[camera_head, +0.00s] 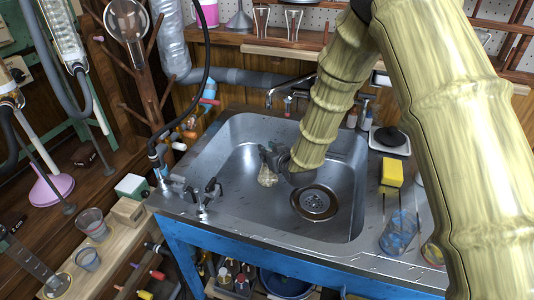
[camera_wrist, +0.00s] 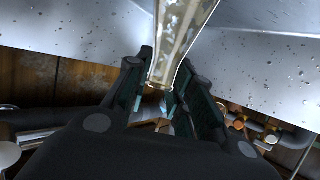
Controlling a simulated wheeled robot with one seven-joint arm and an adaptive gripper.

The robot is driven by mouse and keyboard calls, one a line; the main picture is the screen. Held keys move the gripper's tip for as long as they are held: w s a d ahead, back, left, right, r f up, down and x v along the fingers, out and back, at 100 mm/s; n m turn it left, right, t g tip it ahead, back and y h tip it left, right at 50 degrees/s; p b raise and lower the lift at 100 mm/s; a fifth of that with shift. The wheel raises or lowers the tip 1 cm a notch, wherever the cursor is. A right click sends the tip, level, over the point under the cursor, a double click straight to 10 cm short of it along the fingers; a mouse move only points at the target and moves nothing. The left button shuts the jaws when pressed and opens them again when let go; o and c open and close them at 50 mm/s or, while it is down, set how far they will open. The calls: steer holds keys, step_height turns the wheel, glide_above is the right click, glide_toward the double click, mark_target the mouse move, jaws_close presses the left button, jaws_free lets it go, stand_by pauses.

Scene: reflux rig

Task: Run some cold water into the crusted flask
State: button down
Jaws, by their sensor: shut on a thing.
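A small glass flask (camera_head: 267,177) with a yellowish, patchy body hangs inside the steel sink (camera_head: 235,165), left of the drain (camera_head: 314,203). My gripper (camera_head: 275,157) is shut on its neck. In the wrist view the flask (camera_wrist: 182,40) shows whitish patches on its glass, and its neck runs down between the two fingers (camera_wrist: 163,92). The mouth is near the fingers and the body points away from them. A tap spout (camera_head: 285,87) stands at the sink's back edge, apart from the flask. I cannot see any water running.
A tap fitting (camera_head: 205,194) stands on the sink's front left corner. A yellow sponge (camera_head: 392,172), a glass beaker (camera_head: 399,232) and a black round object on a white plate (camera_head: 390,139) lie on the right side. A round flask (camera_head: 127,22) hangs on the wooden peg rack.

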steer(key=shift+f, duration=0.25)
stand_by(0.3)
steer(key=c, duration=1.1)
jaws_free()
steer(key=shift+f, duration=0.1)
steer(key=shift+c, duration=0.2)
steer(key=v, duration=1.2)
